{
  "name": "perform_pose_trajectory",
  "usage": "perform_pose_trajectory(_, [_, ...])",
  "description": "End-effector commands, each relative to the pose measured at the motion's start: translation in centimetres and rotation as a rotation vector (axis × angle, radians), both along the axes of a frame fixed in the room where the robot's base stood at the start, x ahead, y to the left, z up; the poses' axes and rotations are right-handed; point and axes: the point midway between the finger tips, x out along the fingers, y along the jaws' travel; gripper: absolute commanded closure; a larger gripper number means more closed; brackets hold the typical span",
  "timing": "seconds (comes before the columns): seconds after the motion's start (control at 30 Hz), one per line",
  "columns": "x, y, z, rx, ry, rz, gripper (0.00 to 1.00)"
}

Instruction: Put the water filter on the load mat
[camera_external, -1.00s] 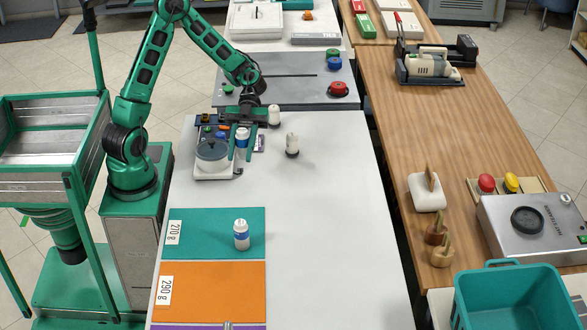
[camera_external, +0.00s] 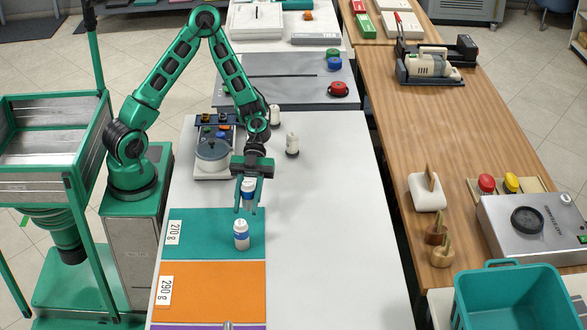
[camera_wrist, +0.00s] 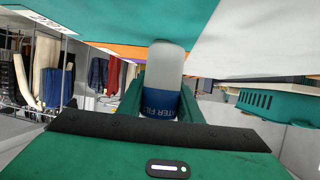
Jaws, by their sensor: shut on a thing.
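My gripper (camera_external: 247,205) is shut on a white and blue water filter (camera_external: 248,188), holding it upright over the white table near the back edge of the teal mat. The wrist view shows the water filter (camera_wrist: 160,85) between the fingers, with part of its "WATER FILTER" label readable. The teal mat (camera_external: 190,222) has a "270 g" card, and the orange mat (camera_external: 215,292) in front of it has a "290 g" card. A second white and blue bottle (camera_external: 241,234) stands on the teal mat, just in front of my gripper. I cannot tell the gap below the held filter.
A scale with a round grey plate (camera_external: 212,155) stands behind left of my gripper. Two small white bottles with dark bases stand behind, one at the right (camera_external: 292,145). A strip of purple mat (camera_external: 200,327) shows at the front edge. The table's right side is clear.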

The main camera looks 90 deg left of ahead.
Motion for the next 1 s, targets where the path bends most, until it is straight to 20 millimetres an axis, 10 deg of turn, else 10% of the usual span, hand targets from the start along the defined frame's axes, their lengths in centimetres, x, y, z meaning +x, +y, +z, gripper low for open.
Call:
perform_pose_trajectory(0.73, [0.0,-0.2,-4.2,0.000,0.000,0.000,0.93])
perform_pose_trajectory(0.77, [0.0,-0.2,-4.3,0.000,0.000,0.000,0.66])
perform_pose_trajectory(0.83, [0.0,-0.2,-4.2,0.000,0.000,0.000,0.49])
perform_pose_trajectory(1.0, [0.0,-0.2,-4.2,0.000,0.000,0.000,0.49])
